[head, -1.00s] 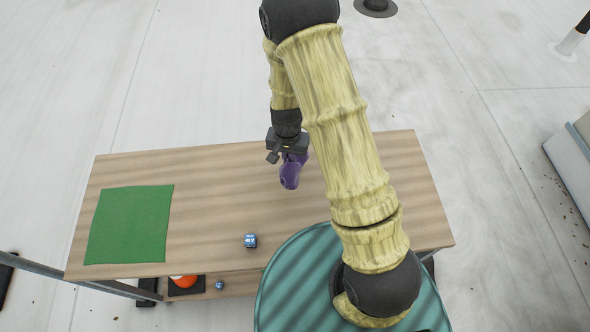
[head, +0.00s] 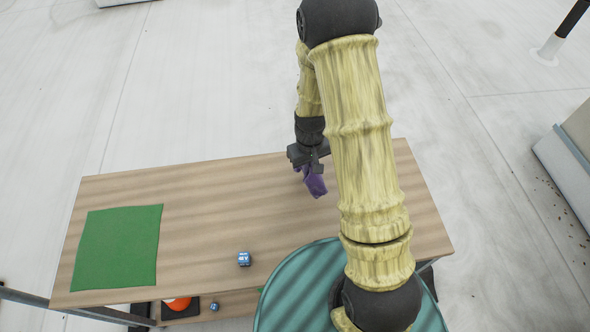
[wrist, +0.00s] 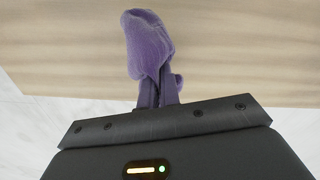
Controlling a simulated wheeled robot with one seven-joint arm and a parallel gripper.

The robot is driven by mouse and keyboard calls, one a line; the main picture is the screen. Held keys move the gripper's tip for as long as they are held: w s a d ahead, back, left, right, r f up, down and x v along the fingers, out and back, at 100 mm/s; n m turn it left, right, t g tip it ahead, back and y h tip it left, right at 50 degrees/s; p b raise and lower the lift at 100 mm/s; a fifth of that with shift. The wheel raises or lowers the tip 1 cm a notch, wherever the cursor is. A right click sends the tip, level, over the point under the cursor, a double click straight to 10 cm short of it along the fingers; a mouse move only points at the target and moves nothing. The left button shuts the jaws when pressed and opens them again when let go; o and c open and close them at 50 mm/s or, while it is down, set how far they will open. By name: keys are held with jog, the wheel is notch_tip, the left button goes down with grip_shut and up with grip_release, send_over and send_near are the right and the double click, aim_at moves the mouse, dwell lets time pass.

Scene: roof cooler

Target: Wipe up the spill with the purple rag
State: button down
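The purple rag (head: 314,184) hangs from my gripper (head: 303,168) over the right part of the wooden table. In the wrist view the rag (wrist: 148,45) is bunched and pinched between the fingers of my gripper (wrist: 158,92), which is shut on it. In the head view its lower end is over the tabletop; I cannot tell whether it touches. No spill shows clearly on the visible wood; my arm hides part of the table's right side.
The wooden table (head: 200,225) has a green mat (head: 118,247) at its left and a small blue can-like item (head: 244,259) near the front edge. An orange object (head: 177,303) and another small blue item (head: 214,307) are on a lower shelf. The table's middle is clear.

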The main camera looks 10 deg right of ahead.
jog(key=shift+s+d+n, duration=0.2)
jog(key=shift+d+n, duration=0.75)
jog(key=shift+n, duration=0.25)
jog(key=shift+f, duration=0.1)
notch_tip(320, 180, down, 8)
jog(key=b, duration=0.6)
jog(key=shift+w, duration=0.15)
jog(key=shift+f+b, duration=0.5)
jog(key=shift+d, duration=0.1)
jog(key=shift+r, duration=0.1)
jog(key=c, duration=0.6)
grip_release()
